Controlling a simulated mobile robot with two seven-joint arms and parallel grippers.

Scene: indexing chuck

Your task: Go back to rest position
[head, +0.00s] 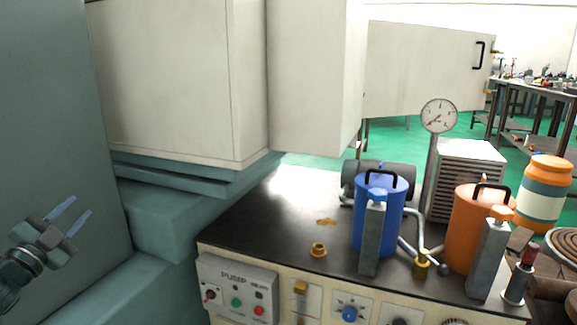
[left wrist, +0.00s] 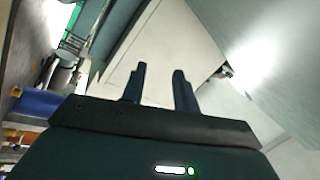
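My left gripper (head: 69,216) is at the lower left of the head view, in front of a teal machine panel and apart from the bench. Its two fingers point up and to the right, with a gap between them. In the left wrist view the fingers (left wrist: 159,85) stand apart with nothing between them; pale panels lie beyond. My right gripper is not in view in either picture.
A dark-topped bench (head: 270,205) carries a blue canister (head: 370,225), an orange canister (head: 465,235), a pressure gauge (head: 438,115) and a small brass fitting (head: 318,251). A pump control panel (head: 236,285) is on its front. White cabinets (head: 175,85) overhang behind the gripper.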

